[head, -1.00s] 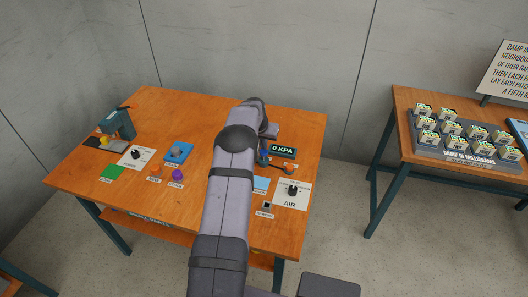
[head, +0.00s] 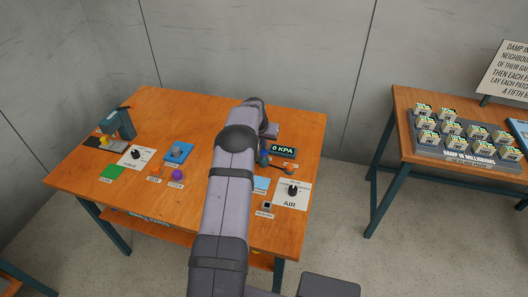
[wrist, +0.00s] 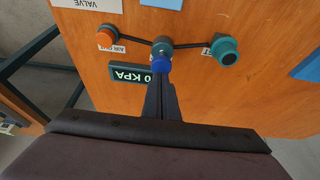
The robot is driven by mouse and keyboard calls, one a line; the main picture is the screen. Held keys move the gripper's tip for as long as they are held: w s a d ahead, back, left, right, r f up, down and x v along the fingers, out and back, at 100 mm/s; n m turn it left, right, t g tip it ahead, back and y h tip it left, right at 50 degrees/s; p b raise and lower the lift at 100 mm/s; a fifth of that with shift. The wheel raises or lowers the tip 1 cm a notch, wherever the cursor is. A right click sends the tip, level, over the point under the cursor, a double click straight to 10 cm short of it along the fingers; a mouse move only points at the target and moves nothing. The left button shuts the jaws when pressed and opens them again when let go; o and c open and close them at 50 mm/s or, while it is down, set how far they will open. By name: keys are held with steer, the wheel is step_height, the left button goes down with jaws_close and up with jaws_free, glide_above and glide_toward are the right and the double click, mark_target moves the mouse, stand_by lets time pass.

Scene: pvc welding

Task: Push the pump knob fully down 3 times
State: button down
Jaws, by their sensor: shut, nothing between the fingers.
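In the wrist view a blue round knob (wrist: 162,64) sits on a grey-teal fitting (wrist: 162,45); I take it for the pump knob. My gripper (wrist: 161,76) is shut and empty, with its fingertips right at the blue knob's near edge. I cannot tell whether they touch it or how far down the knob is. In the head view the blue knob (head: 262,158) shows just right of my arm, which hides my fingertips. The gauge (wrist: 131,74) reads 0 KPA, also in the head view (head: 283,150).
A teal cylinder with a dark top (wrist: 227,51) and an orange knob (wrist: 107,36) flank the fitting, joined by dark hoses. An AIR panel with a black dial (head: 292,191) stands nearer. More controls and a teal press (head: 121,123) are on the table's left.

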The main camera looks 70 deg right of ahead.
mark_target(263, 152)
steer(key=shift+f, duration=0.15)
steer(key=shift+f+b, duration=1.4)
steer(key=shift+f, duration=0.35)
steer(key=shift+r, duration=0.25)
steer(key=shift+r+p, duration=1.2)
steer(key=shift+r, duration=1)
step_height(263, 152, up, 6)
steer(key=p, duration=0.4)
steer(key=shift+f+b, duration=1.9)
steer(key=shift+f, duration=1.65)
